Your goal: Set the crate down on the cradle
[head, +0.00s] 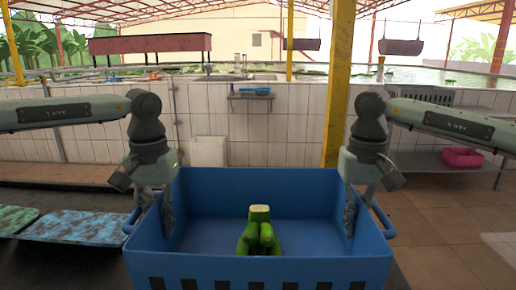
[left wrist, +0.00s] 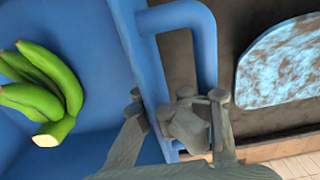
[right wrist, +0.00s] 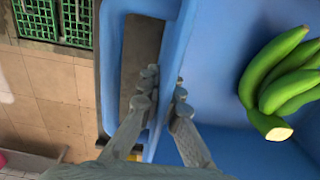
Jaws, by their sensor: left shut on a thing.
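The blue crate (head: 300,268) fills the lower middle of the head view and looks roughly level. A green banana hand (head: 260,232) stands in it; it also shows in both wrist views. My left gripper (head: 154,215) is at the crate's left wall by the side handle (left wrist: 205,45), shut on the crate. My right gripper (head: 362,210) is at the right wall, its fingers close on both sides of the rim in the right wrist view (right wrist: 165,90). I cannot make out the cradle; the crate hides what is under it.
Turquoise mottled pads (head: 75,228) lie on a dark surface left of the crate. A white tiled wall (head: 290,125) and a yellow post (head: 338,85) stand behind. A pink tub (head: 463,157) rests on a shelf at right.

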